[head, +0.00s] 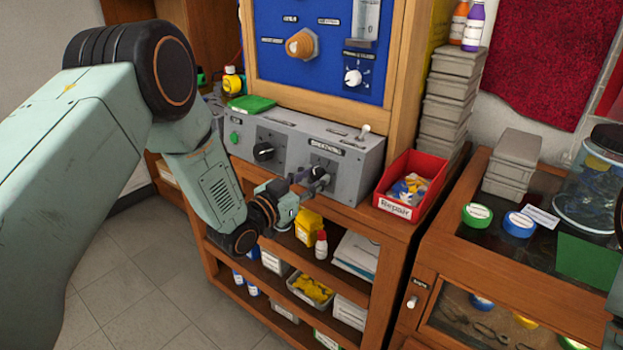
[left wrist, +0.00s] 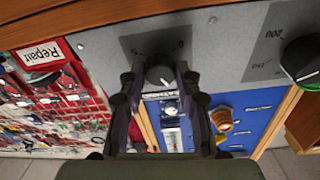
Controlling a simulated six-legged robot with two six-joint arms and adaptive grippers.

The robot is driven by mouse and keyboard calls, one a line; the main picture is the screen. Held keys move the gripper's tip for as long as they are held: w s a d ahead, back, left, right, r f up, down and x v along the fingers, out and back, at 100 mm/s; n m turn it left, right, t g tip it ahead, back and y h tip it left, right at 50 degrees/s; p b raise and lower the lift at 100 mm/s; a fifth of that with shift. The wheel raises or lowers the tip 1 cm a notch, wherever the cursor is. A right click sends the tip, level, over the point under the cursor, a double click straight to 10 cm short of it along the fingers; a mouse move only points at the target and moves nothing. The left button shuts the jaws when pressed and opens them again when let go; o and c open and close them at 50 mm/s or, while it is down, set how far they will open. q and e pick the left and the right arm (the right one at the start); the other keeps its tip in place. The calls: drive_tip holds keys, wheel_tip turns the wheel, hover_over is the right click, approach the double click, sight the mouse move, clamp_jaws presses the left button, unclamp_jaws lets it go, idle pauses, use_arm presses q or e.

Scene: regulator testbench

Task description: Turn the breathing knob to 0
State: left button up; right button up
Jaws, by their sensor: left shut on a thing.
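The breathing knob (left wrist: 160,72) is a dark round knob on the front of a grey metal box (head: 350,168), under a label reading "BREATHING" (head: 325,147). My left gripper (head: 312,179) is at the knob and largely hides it in the head view. In the left wrist view the fingers of my left gripper (left wrist: 161,82) stand on either side of the knob, shut on it. A "0" mark (left wrist: 180,43) shows on the dark scale plate beside the knob. I cannot tell exactly where the knob's pointer stands.
Another black knob (head: 263,152) sits left on the same box, and a small toggle (head: 364,132) stands on top. A red "Repair" bin (head: 408,188) stands close on the right. A blue panel (head: 300,70) rises behind. Shelves with bottles lie below.

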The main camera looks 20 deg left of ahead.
use_arm(q)
drive_tip(key=shift+n, duration=0.5)
drive_tip(key=n, duration=0.2)
drive_tip(key=n+y, duration=0.1)
drive_tip(key=n, duration=0.1)
drive_tip(key=shift+d+n+t+y+p, duration=0.1)
drive_tip(key=shift+n+t+y+p, duration=0.2)
drive_tip(key=shift+p, duration=0.05)
drive_tip(key=n+y+p, duration=0.1)
drive_tip(key=n, duration=0.4)
drive_tip(key=n+p, duration=0.1)
drive_tip(key=n, duration=0.2)
drive_tip(key=n+y+p, duration=0.1)
drive_tip(key=n, duration=0.2)
drive_tip(key=shift+r+g+y, duration=0.1)
drive_tip(key=shift+g+y, duration=0.2)
drive_tip(key=shift+g, duration=0.1)
drive_tip(key=shift+n+g+p, duration=0.5)
drive_tip(key=shift+n+p, duration=0.85)
drive_tip(key=shift+n, duration=1.35)
drive_tip(key=o, duration=1.1)
drive_tip(key=shift+o, duration=0.2)
